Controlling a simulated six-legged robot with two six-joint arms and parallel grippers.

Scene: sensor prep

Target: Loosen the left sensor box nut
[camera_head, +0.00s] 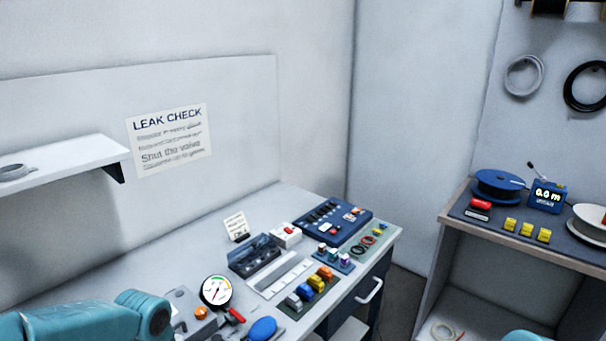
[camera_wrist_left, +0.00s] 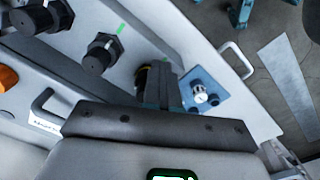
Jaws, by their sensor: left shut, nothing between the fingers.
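In the left wrist view, a light blue plate (camera_wrist_left: 204,92) carries a round silver fitting (camera_wrist_left: 199,94) and darker round parts beside it. I cannot tell for sure whether this is the sensor box with its nut. My left gripper (camera_wrist_left: 162,80) is shut and empty, its dark fingers left of the blue plate. A dark round part with a yellowish edge (camera_wrist_left: 141,80) is partly hidden behind the fingers. My right gripper is in neither view.
Black knobs (camera_wrist_left: 100,55) and a handle (camera_wrist_left: 47,104) stand left of my gripper. In the head view, a pressure gauge (camera_head: 216,291), coloured blocks (camera_head: 317,284) and a blue panel (camera_head: 333,221) crowd the bench. A second bench (camera_head: 455,216) stands right, across a gap.

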